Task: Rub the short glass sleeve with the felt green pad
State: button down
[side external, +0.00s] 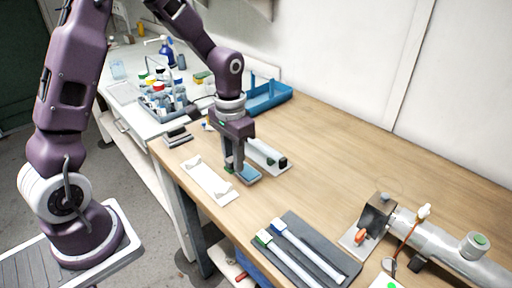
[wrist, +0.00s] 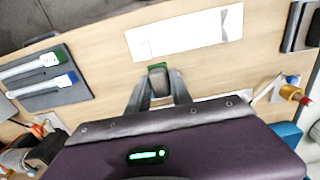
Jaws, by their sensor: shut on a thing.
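My gripper (side external: 234,168) is low over the bench, shut on a small block with a green face, which I take to be the green pad (wrist: 158,68). In the wrist view the block sits between my fingertips (wrist: 160,92); in the side view my fingers mostly hide it.
A white cradle plate (side external: 210,184) lies empty beside my gripper. A blue block (side external: 249,174) is close by my fingers. Behind stands another white holder (side external: 284,169) with black-ended parts. The bench between is clear.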

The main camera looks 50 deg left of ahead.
jog(key=w+r+n, duration=0.4)
jog(key=w+n, duration=0.1)
jog(key=w, duration=0.4)
notch_tip(320, 180, up, 3)
jog(key=n, duration=0.4)
send_over(272, 149)
jog(key=shift+s+a+f, duration=0.1)
jog(key=shift+f, duration=3.75)
jog(key=shift+a+f, duration=0.2)
jog(key=shift+a, duration=5.05)
jog(key=shift+d, duration=5.3)
notch_tip(272, 149, up, 8)
jog(key=shift+r, duration=0.15)
